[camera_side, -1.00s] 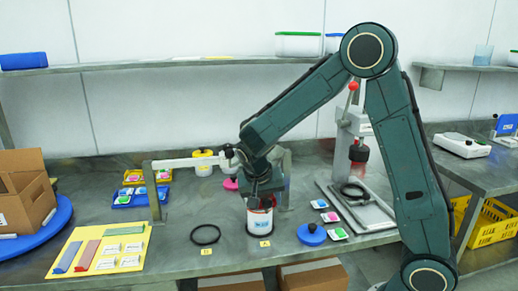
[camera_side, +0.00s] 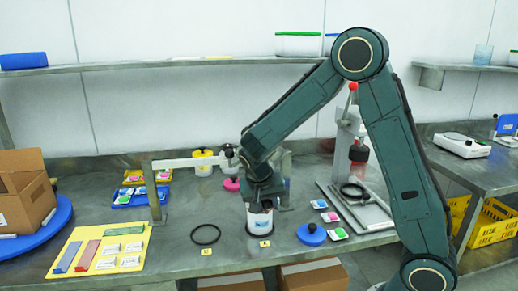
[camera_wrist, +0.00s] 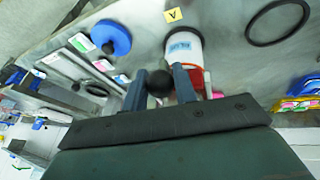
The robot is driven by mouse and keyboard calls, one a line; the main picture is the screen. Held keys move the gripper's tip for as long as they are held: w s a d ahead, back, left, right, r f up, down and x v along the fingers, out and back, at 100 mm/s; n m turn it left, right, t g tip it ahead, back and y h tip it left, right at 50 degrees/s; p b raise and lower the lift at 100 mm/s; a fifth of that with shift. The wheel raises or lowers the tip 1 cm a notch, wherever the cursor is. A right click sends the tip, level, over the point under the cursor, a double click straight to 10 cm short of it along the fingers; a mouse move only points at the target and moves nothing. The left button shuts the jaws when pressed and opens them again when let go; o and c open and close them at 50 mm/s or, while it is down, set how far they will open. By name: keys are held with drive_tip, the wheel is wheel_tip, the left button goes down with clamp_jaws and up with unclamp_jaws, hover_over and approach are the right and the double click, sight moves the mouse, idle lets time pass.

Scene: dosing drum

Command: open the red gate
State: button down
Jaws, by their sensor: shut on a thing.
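The white drum (camera_side: 259,221) stands upright on the bench at the yellow A label (camera_side: 265,243). In the wrist view the drum (camera_wrist: 183,47) shows a red part (camera_wrist: 195,77) at its end, partly hidden by a finger; this looks like the red gate. My gripper (camera_wrist: 160,86) has its two blue fingers around a round black knob (camera_wrist: 159,82) close beside the red part. How the knob joins the red part is hidden. In the side view my gripper (camera_side: 263,199) is at the drum's top and hides most of it.
A black ring (camera_side: 205,234) lies left of the drum. A blue round lid (camera_side: 311,234) and small coloured packs (camera_side: 329,217) lie to its right. A metal bar on a post (camera_side: 188,162) stands behind left. A press with a red knob (camera_side: 353,87) stands behind right.

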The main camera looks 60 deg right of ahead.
drive_tip(key=s+a, duration=0.5)
drive_tip(key=a, duration=0.1)
drive_tip(key=shift+s, duration=0.4)
drive_tip(key=c, duration=1.1)
unclamp_jaws()
drive_tip(key=shift+c, duration=0.2)
drive_tip(key=shift+d, duration=0.1)
drive_tip(key=shift+r, duration=0.1)
drive_tip(key=w+v, duration=0.1)
drive_tip(key=v, duration=1.2)
drive_tip(key=shift+s+r, duration=0.3)
drive_tip(key=shift+s, duration=0.2)
drive_tip(key=shift+s, duration=0.1)
